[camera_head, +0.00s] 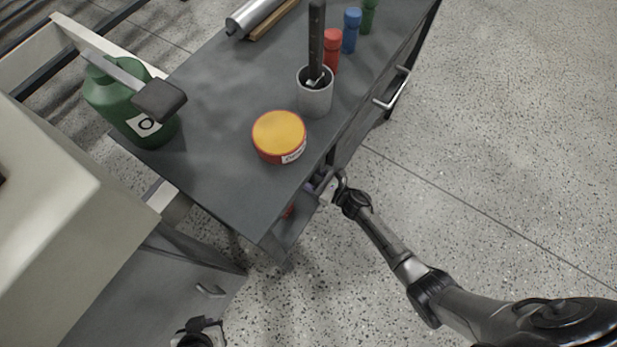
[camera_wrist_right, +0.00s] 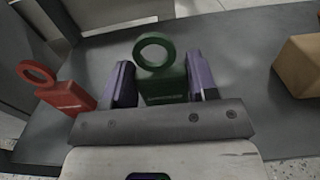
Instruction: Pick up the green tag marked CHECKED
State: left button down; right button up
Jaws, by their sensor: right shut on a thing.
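In the right wrist view a green tag (camera_wrist_right: 163,80) with a ring on top stands between the two purple-grey fingers of my right gripper (camera_wrist_right: 160,84), which is shut on its body. The small light lettering on it is too blurred to read. In the head view my right gripper (camera_head: 324,183) reaches in under the near edge of the dark tabletop, and the tag cannot be made out there. My left gripper (camera_head: 203,326) shows at the bottom of the head view, low and away from the tag; its finger opening is unclear.
A red tag (camera_wrist_right: 67,87) lies left of the green one on the grey shelf (camera_wrist_right: 240,50); a tan block (camera_wrist_right: 300,66) is at right. On the tabletop (camera_head: 215,150) are a yellow-topped round tin (camera_head: 279,137), a grey cup (camera_head: 315,98), a green jug (camera_head: 125,105) and several bottles.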

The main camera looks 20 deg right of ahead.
jog(key=shift+c, duration=1.2)
jog(key=shift+r, duration=0.1)
